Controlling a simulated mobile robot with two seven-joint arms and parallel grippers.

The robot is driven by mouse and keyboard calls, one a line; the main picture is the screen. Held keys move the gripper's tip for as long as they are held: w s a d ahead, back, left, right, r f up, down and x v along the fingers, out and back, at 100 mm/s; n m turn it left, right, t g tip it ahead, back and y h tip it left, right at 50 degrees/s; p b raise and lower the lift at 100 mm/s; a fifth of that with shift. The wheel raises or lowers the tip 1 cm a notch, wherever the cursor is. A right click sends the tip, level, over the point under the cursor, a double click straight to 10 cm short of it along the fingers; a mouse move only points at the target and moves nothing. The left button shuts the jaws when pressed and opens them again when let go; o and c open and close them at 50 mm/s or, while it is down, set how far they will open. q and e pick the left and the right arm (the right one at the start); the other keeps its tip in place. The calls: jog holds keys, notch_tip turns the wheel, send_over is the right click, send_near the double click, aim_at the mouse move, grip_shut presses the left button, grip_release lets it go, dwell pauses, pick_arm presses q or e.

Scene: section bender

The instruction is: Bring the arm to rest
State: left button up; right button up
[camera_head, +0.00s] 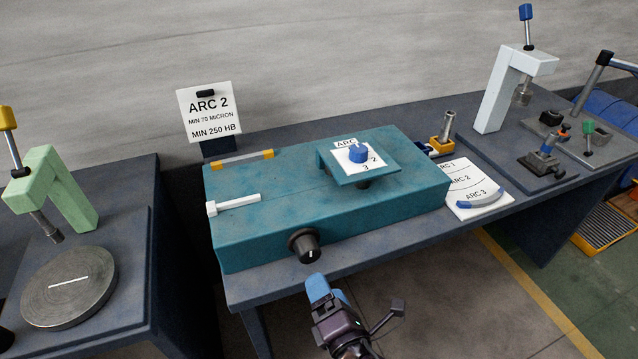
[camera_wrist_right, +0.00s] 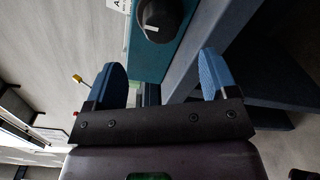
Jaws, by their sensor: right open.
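My right gripper (camera_head: 328,290) is in front of the bench, below the black knob (camera_head: 304,245) on the teal machine (camera_head: 240,236). In the right wrist view its two blue fingers (camera_wrist_right: 166,82) are spread wide with nothing between them. The knob (camera_wrist_right: 160,18) shows beyond the fingertips there, apart from them. The knob has a white mark on its face. My left gripper shows in neither view.
An ARC 2 sign (camera_head: 209,112) stands behind the teal machine. A sheet with curved lines (camera_head: 468,188) lies to its right. A green press (camera_head: 58,185) stands at left, a white press (camera_head: 503,92) at right. Floor in front is clear.

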jog(key=s+d+f+m+g+h, duration=0.1)
jog(key=s+d+f+m+h, duration=0.1)
jog(key=d+m, duration=0.6)
jog(key=s+d+f+m+g+h, duration=0.1)
jog(key=s+d+f+m+g, duration=0.1)
jog(key=s+d+f+m, duration=0.2)
jog(key=s+d+f+m+g+h, duration=0.2)
jog(key=s+d+f+m, duration=0.2)
jog(key=d+m, duration=0.8)
notch_tip(320, 180, down, 2)
jog(key=shift+d+f+m+h, duration=0.2)
jog(key=shift+m+h, duration=0.1)
jog(key=shift+m, duration=0.6)
jog(key=shift+s, duration=0.1)
